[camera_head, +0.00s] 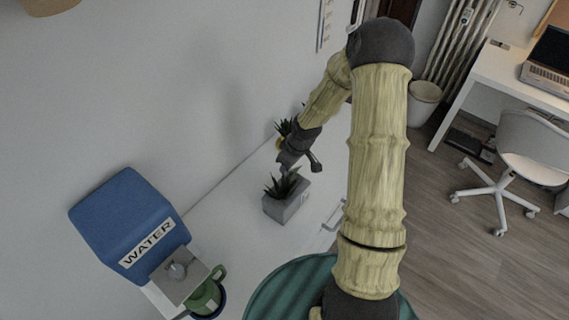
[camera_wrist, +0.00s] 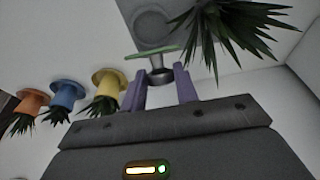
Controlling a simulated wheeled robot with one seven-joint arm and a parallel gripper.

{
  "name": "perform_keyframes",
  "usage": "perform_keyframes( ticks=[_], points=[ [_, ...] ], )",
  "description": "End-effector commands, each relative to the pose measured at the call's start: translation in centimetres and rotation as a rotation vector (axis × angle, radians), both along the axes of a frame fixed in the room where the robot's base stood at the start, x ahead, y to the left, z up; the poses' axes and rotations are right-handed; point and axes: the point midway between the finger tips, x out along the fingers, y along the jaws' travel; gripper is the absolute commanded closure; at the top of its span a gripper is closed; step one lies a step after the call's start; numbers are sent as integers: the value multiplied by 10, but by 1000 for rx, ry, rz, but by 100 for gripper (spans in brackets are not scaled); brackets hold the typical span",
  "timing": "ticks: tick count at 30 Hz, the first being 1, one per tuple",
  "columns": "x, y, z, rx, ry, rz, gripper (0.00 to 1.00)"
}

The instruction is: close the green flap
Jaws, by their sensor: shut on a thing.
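The green flap (camera_wrist: 150,54) shows in the wrist view as a thin green strip seen nearly edge-on, just beyond my fingertips. A small grey knob (camera_wrist: 158,71) sits against it, between the two purple fingers of my gripper (camera_wrist: 161,84). My gripper is shut on this knob. In the head view my gripper (camera_head: 287,160) is beside the wall, just above a grey planter (camera_head: 288,206) with a spiky plant. I cannot make out the flap in the head view. How far the flap stands open cannot be told.
In the wrist view, orange (camera_wrist: 32,100), blue (camera_wrist: 68,93) and yellow (camera_wrist: 108,82) pots with plants are at the left, and a spiky plant (camera_wrist: 230,30) is close at upper right. A blue water dispenser (camera_head: 128,225) with a green cup (camera_head: 206,299) stands at lower left.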

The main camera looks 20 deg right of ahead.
Motion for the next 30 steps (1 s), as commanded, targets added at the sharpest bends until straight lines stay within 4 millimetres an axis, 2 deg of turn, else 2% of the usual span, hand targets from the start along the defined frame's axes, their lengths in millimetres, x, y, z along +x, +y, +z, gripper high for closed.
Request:
perform_keyframes(
  ticks=[12,30],
  points=[
    [-20,-14,-8,221,-293,-5,93],
    [-37,-26,-26,501,-683,-2,93]
  ],
)
